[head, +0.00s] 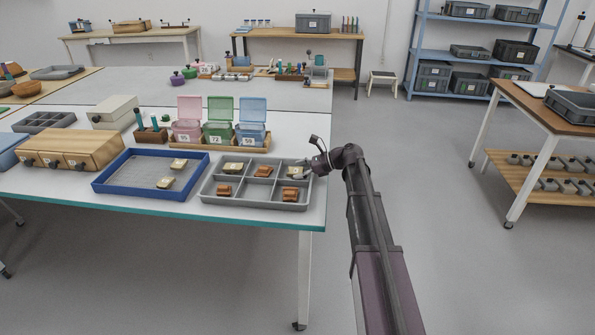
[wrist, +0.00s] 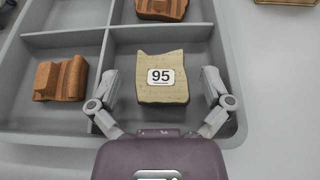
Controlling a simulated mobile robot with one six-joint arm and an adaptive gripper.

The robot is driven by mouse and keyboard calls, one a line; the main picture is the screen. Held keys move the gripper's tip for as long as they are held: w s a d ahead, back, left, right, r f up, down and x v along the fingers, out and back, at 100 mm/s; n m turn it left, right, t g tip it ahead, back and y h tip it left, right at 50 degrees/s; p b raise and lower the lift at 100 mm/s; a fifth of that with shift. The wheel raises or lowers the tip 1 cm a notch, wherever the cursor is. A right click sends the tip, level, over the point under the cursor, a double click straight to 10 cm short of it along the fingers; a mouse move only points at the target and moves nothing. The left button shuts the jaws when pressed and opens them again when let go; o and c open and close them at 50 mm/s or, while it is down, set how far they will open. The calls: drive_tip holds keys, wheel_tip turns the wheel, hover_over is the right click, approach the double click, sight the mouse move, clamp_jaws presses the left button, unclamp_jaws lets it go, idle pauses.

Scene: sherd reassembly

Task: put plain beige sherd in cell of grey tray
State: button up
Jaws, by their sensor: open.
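A plain beige sherd (wrist: 162,88) with a white label reading 95 lies in a corner cell of the grey tray (wrist: 165,32). In the head view this is the far right cell of the grey tray (head: 247,206), and the sherd there is partly hidden by my gripper (head: 303,172). In the wrist view my gripper (wrist: 161,80) is open, with one finger on each side of the sherd and a visible gap to both. Another beige sherd (head: 232,168) lies in the far left cell.
Brown sherds lie in the neighbouring cells, one at left (wrist: 60,79) and one beyond (wrist: 161,8) in the wrist view. A blue tray (head: 131,190) holds two pale sherds (head: 178,163). Lidded bins (head: 218,132) stand behind the grey tray. The table's right edge is close.

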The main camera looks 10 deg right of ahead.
drive_tip(key=shift+r, duration=0.1)
drive_tip(key=shift+s+d+r+p, duration=0.1)
drive_tip(key=shift+d+r+p, duration=0.1)
drive_tip(key=shift+d+p, duration=0.15)
drive_tip(key=p+v, duration=0.4)
drive_tip(key=v, duration=0.7)
drive_tip(key=shift+d, duration=0.2)
idle(0.4)
